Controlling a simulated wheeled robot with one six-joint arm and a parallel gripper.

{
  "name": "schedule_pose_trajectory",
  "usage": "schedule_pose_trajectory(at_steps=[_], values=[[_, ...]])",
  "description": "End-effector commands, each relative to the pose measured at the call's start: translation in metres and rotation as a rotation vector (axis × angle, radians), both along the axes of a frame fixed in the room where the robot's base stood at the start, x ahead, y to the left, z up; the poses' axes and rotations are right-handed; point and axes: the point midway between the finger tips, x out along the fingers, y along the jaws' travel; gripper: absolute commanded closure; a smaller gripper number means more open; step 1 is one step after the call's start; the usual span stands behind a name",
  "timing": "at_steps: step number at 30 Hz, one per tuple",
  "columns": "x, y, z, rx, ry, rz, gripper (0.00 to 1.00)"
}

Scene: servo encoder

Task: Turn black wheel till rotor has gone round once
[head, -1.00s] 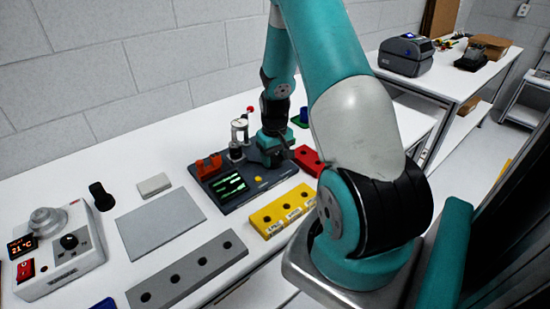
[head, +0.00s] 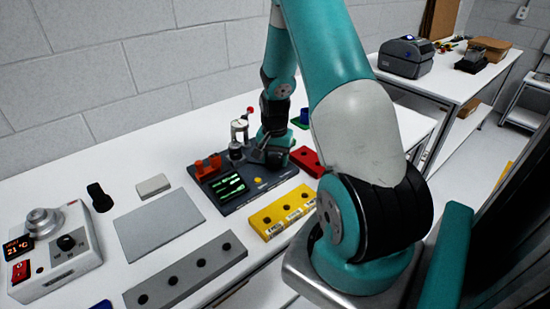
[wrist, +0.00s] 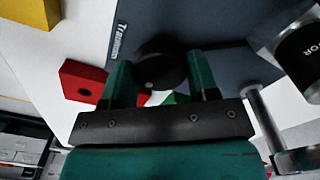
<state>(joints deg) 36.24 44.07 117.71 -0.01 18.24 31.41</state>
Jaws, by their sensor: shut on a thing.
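The black wheel (wrist: 158,66) is a round dark knob on the dark servo plate (wrist: 200,22), seen in the wrist view between the two teal fingers of my gripper (wrist: 160,80). The fingers are shut on its sides. In the head view my gripper (head: 268,155) is low at the right part of the servo plate (head: 232,205), and the wheel is hidden there. A silver cylinder, likely the rotor's motor (wrist: 305,52), stands at the right in the wrist view. Its top also shows in the head view (head: 239,130). A lit green display (head: 227,186) is on the plate.
A red block (head: 308,160) and a yellow block (head: 283,212) with holes lie close to the plate's right. A grey holed bar (head: 187,275), a flat grey pad (head: 160,223) and a white control box (head: 52,255) are to the left. A wall runs behind the table.

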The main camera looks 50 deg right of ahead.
Motion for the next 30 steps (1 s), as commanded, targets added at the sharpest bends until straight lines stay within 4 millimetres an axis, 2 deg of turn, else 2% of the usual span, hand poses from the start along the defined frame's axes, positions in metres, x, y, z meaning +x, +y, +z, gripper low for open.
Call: schedule_pose_trajectory(at_steps=[7,21,22,24,25,30], values=[[0.0004,-0.0009,0.001,-0.003,-0.001,-0.063,0.69],[0.0004,-0.001,0.0011,-0.003,-0.001,-0.074,0.69],[0.0004,-0.001,0.0012,-0.003,-0.001,-0.074,0.39],[0.0004,-0.0009,0.001,-0.003,-0.001,-0.073,0.23],[0.0004,-0.0008,0.001,-0.003,-0.001,-0.073,0.2],[0.0003,-0.0004,0.0005,-0.001,0.0,-0.072,0.2]])
